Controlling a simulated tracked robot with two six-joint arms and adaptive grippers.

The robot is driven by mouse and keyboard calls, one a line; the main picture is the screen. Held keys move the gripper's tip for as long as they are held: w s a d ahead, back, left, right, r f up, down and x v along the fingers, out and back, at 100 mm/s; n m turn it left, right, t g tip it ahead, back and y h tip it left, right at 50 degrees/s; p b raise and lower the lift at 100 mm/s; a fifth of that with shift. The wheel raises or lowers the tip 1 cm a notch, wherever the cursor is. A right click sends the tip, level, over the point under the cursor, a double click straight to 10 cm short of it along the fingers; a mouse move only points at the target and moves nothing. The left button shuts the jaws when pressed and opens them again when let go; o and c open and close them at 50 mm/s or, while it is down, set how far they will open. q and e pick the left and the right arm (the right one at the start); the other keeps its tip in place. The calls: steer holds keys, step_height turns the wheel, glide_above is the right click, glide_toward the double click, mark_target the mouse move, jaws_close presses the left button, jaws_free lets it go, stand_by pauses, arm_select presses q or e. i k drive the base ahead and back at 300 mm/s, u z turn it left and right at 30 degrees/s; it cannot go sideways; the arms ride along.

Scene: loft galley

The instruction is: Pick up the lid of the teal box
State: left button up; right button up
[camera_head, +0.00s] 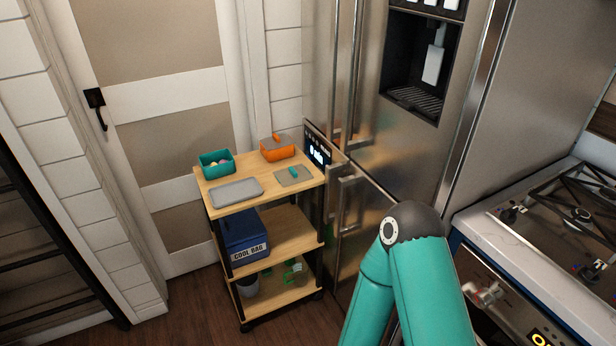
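The open teal box (216,171) stands at the back left of the cart's top shelf, with small yellowish and pinkish things inside. A flat grey lid with a teal handle (293,174) lies on the right front of the same shelf, apart from the teal box. Its teal handle points up. Neither of my grippers shows. A teal arm of mine rises from the bottom edge right of centre, well short of the cart in the picture.
An orange box (277,152) with a grey lid stands behind the loose lid. A grey tray (236,191) lies at the shelf's front left. The wooden cart (262,190) stands beside the steel fridge (405,130). A blue cool bag (242,236) sits lower. A stove (540,225) is at right.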

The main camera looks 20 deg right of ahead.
mark_target(294, 175)
steer(key=z, duration=0.15)
steer(key=i, duration=1)
steer(key=u, duration=0.05)
